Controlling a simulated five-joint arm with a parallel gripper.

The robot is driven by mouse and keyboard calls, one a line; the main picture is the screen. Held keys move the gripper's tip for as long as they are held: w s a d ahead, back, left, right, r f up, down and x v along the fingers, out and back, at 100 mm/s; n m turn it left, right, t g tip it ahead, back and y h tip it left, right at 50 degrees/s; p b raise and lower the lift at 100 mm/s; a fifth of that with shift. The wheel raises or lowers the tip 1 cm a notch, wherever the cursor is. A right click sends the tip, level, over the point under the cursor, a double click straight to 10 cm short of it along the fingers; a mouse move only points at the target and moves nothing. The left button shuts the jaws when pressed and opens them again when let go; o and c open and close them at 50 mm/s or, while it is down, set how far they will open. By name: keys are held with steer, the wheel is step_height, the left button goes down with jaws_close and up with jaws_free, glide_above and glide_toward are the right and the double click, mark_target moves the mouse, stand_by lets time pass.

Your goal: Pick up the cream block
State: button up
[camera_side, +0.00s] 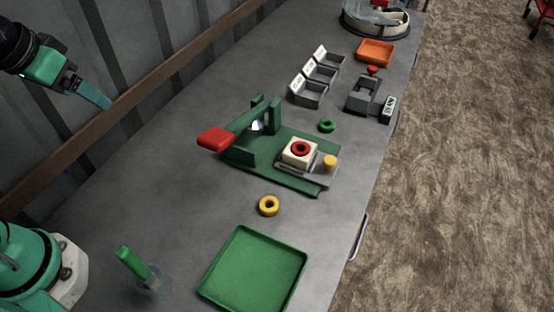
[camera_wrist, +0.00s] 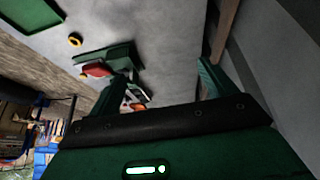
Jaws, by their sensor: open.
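The cream block (camera_side: 287,152) sits on the grey plate of the green jaw crusher (camera_side: 288,177) in the side view. A red ring (camera_side: 300,149) lies on top of the block. A yellow knob (camera_side: 330,162) stands beside it on the same plate. The crusher has a red-ended lever (camera_side: 215,139) pointing left. My gripper (camera_side: 104,103) is raised at the upper left, well away from the block, and holds nothing. In the wrist view, the fingers of my gripper (camera_wrist: 172,82) are spread apart. The crusher (camera_wrist: 110,57) shows beyond them, and I cannot make out the block there.
A yellow ring (camera_side: 268,206) and a green tray (camera_side: 253,268) lie in front of the crusher. A green-handled tool (camera_side: 133,263) stands at lower left.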

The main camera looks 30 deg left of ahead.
steer(key=w+d+r+g, duration=0.2)
steer(key=w+d, duration=0.4)
steer(key=w, duration=0.3)
steer(key=g, duration=0.3)
glide_toward(302, 163)
steer(key=w+a, duration=0.2)
steer(key=w, duration=0.1)
steer(key=shift+a, duration=0.2)
steer(key=shift+d+f, duration=0.3)
steer(key=shift+f, duration=0.05)
steer(key=shift+f, duration=1.3)
steer(key=shift+f, duration=0.1)
